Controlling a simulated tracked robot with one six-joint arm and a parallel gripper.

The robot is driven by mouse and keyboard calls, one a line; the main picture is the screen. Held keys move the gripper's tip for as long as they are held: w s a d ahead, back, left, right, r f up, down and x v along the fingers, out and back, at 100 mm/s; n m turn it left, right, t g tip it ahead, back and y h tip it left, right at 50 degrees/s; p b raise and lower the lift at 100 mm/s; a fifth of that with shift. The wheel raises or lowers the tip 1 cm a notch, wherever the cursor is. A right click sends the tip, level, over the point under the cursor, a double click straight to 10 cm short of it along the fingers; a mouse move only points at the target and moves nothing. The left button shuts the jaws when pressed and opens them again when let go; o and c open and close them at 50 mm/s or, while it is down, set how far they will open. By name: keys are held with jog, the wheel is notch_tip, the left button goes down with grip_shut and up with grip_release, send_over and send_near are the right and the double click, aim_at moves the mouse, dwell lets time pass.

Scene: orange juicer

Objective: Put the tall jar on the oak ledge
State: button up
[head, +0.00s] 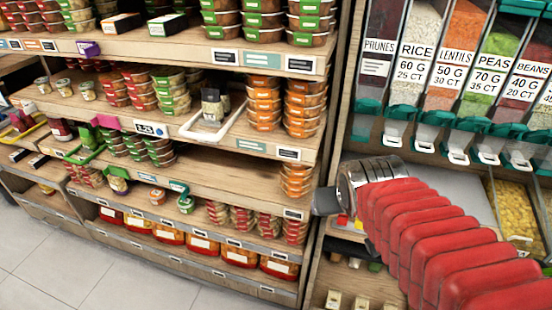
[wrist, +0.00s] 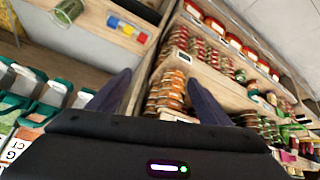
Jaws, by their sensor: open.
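My gripper (head: 326,202) is beside the right end of the wooden shelves in the head view. In the wrist view its two dark fingers (wrist: 159,80) are spread apart, with nothing held between them. A jar-like container with a dark lid (head: 212,104) stands in a white-rimmed tray on the middle shelf. A green glass jar (wrist: 68,10) shows at the top left of the wrist view, cut by the frame edge. I cannot tell which is the tall jar. Several pale wooden shelves show; a bare stretch of one (head: 235,168) is in the head view, but I cannot tell which is the oak ledge.
Stacked orange-lidded tubs (head: 263,105) and other tubs crowd the shelves left of my gripper. Dispensers with green spouts (head: 399,125) hang at the right. A bin of yellow pieces (head: 515,215) is below them. Small coloured blocks (wrist: 127,28) sit on a wooden surface.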

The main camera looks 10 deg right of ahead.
jog(key=s+a+r+n+g+y, duration=0.1)
jog(key=s+a+r+y, duration=0.1)
jog(key=s+a, duration=0.5)
jog(key=shift+s+a+n, duration=0.3)
jog(key=shift+s+a, duration=0.05)
jog(key=shift+a, duration=0.7)
jog(key=shift+r, duration=0.1)
jog(key=shift+c, duration=0.2)
